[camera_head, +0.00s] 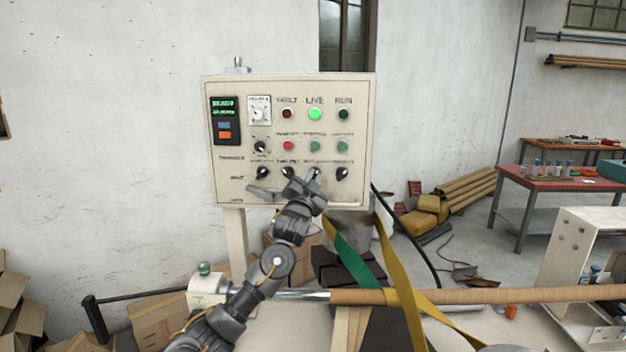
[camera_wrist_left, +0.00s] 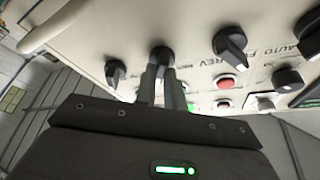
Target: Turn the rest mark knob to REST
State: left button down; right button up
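The pale control panel (camera_head: 225,165) stands upright ahead, with a row of black knobs along its lower part. My left gripper (camera_head: 313,180) is at that row, at the third knob from the left (camera_head: 316,171). In the left wrist view my gripper's fingers (camera_wrist_left: 160,76) are close together at a black knob (camera_wrist_left: 162,55), apparently with its grip between them. The fingers and hand hide part of the knob, so its pointer direction is unclear. Its label is too small to read, so I cannot confirm the rest mark. My right gripper is not in view.
Neighbouring knobs sit close on both sides, one (camera_wrist_left: 115,72) and another (camera_wrist_left: 230,42). A green LIVE lamp (camera_head: 315,114) is lit above. A long brown tube (camera_head: 520,294) and a yellow strap (camera_head: 401,285) lie below right. A red-topped table (camera_head: 545,175) stands back right.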

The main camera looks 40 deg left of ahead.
pick_arm(q)
jog(key=shift+f+n+y+b, duration=0.1)
jog(key=shift+n+y+b, duration=0.5)
jog(key=shift+n+b, duration=0.6)
jog(key=n+y+b, duration=0.1)
jog(key=n, duration=0.1)
jog(key=n+g+y, duration=0.1)
jog(key=n, duration=0.2)
jog(key=shift+w+d+n+b, duration=0.1)
jog(key=shift+d+n+b, duration=0.05)
jog(key=shift+n+b, duration=0.2)
jog(key=n+g+y, duration=0.1)
jog(key=n, duration=0.1)
jog(key=n+g+y+b, duration=0.1)
jog(key=n, duration=0.2)
jog(key=shift+y, duration=0.4)
jog(key=shift+w+d+r+n+g+y+b, duration=0.1)
jog(key=shift+n+g+y+b, duration=0.3)
jog(key=shift+n, duration=0.75)
jog(key=shift+s+r+n+g+y+b, duration=0.15)
jog(key=shift+n+g, duration=0.45)
jog(key=shift+n, duration=0.55)
jog(key=shift+w+d+r+n+g+y+b, duration=0.15)
jog(key=shift+n+g+y+b, duration=0.25)
jog(key=shift+n, duration=0.75)
jog(key=shift+a+g, duration=0.1)
jog(key=shift+g, duration=0.2)
